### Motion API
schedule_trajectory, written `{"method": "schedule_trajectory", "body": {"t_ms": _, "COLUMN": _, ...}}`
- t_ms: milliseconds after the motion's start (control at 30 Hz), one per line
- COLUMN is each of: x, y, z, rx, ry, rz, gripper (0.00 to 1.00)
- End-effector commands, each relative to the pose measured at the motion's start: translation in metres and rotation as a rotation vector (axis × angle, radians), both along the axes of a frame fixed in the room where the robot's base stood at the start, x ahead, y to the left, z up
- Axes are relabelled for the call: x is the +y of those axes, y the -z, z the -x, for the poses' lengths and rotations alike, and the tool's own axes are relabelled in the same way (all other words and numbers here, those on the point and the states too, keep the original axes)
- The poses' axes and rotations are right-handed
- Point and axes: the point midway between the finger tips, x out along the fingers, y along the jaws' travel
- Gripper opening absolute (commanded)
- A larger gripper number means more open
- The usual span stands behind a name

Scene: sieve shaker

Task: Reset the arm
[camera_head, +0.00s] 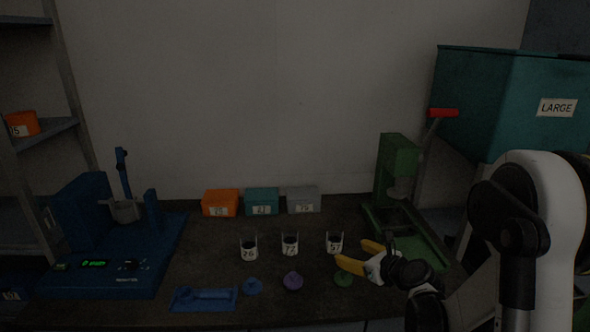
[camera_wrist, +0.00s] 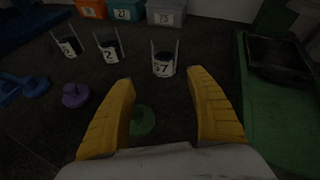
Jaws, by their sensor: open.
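My gripper (camera_head: 361,256) has yellow fingers and is open and empty. In the head view it is above the right part of the dark table, just right of the rightmost beaker (camera_head: 334,243) and above the green knob-like piece (camera_head: 343,278). In the wrist view the two fingers (camera_wrist: 160,115) are spread wide. The green piece (camera_wrist: 142,121) shows between them on the table, and the beaker labelled 57 or similar (camera_wrist: 163,66) stands beyond them. My gripper appears to hold nothing.
Two more beakers (camera_head: 249,248) (camera_head: 290,246), blue (camera_head: 253,287) and purple (camera_head: 292,281) pieces and a blue tool (camera_head: 204,299) are on the table. Orange, teal and grey boxes (camera_head: 304,200) stand behind. A blue machine (camera_head: 100,250) is left; a green press (camera_head: 397,165) and LARGE bin (camera_head: 490,100) are right.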

Motion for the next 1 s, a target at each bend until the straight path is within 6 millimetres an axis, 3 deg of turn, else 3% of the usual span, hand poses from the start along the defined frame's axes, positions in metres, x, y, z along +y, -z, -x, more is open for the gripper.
{"method": "schedule_trajectory", "body": {"t_ms": 267, "x": 0.037, "y": -0.066, "z": 0.070, "rx": -0.079, "ry": -0.408, "rz": 0.707, "gripper": 0.65}}
{"method": "schedule_trajectory", "body": {"t_ms": 500, "x": 0.051, "y": -0.098, "z": 0.161, "rx": -0.167, "ry": -0.866, "rz": 1.333, "gripper": 0.65}}
{"method": "schedule_trajectory", "body": {"t_ms": 800, "x": 0.040, "y": -0.104, "z": 0.272, "rx": -0.279, "ry": -1.474, "rz": 1.948, "gripper": 0.65}}
{"method": "schedule_trajectory", "body": {"t_ms": 1000, "x": 0.031, "y": -0.101, "z": 0.303, "rx": -0.316, "ry": -1.689, "rz": 2.115, "gripper": 0.65}}
